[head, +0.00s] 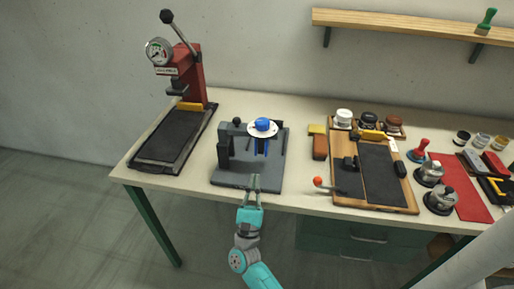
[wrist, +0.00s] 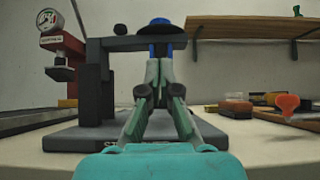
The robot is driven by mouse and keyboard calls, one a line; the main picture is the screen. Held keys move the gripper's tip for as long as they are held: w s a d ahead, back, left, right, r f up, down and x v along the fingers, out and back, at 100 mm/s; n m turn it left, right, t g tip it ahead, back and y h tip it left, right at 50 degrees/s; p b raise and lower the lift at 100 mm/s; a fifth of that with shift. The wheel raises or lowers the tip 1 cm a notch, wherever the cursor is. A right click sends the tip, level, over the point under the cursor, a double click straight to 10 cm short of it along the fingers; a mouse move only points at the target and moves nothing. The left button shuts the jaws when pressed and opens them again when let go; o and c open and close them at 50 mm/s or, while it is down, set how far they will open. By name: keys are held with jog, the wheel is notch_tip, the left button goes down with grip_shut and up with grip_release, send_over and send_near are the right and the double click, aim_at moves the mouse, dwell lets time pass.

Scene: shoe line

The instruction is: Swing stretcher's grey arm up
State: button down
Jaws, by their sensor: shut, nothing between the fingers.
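The stretcher stands mid-table, with a flat grey base (head: 230,178) that also shows in the wrist view (wrist: 75,138). A dark upright post (wrist: 97,85) rises at its left. The grey arm (wrist: 120,43) runs level from that post to the right. A blue knob (head: 263,123) on a pale disc sits at the arm's end, with blue parts below it. My gripper (head: 255,178) is shut and empty at the base's front edge. In the wrist view the fingers (wrist: 160,65) reach up below the arm's end and hide part of the blue parts; contact is unclear.
A red press with a gauge (head: 160,52) stands at the left. An orange-brown block (head: 320,148) and a wooden board (head: 412,195) with a lever ending in an orange ball (head: 317,181) lie to the right. A shelf (head: 410,27) hangs behind.

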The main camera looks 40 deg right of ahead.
aim_at(261, 135)
jog(key=x, duration=1)
jog(key=shift+r, duration=0.15)
jog(key=shift+w+a+r+n+t+y, duration=1.4)
jog(key=shift+w+r+n+y, duration=0.55)
jog(key=shift+n+y, duration=2.75)
jog(key=shift+w+a+r+n+t+y, duration=1.9)
jog(key=shift+n+y, duration=1.7)
jog(key=shift+n, duration=2.2)
jog(key=w+a+n+g+y, duration=0.2)
jog(key=w+a+n+g, duration=0.3)
jog(key=w+n+g, duration=0.1)
jog(key=shift+w+f+n+y, duration=0.3)
jog(key=shift+w+f, duration=0.1)
jog(key=shift+w, duration=0.1)
jog(key=shift+a, duration=0.1)
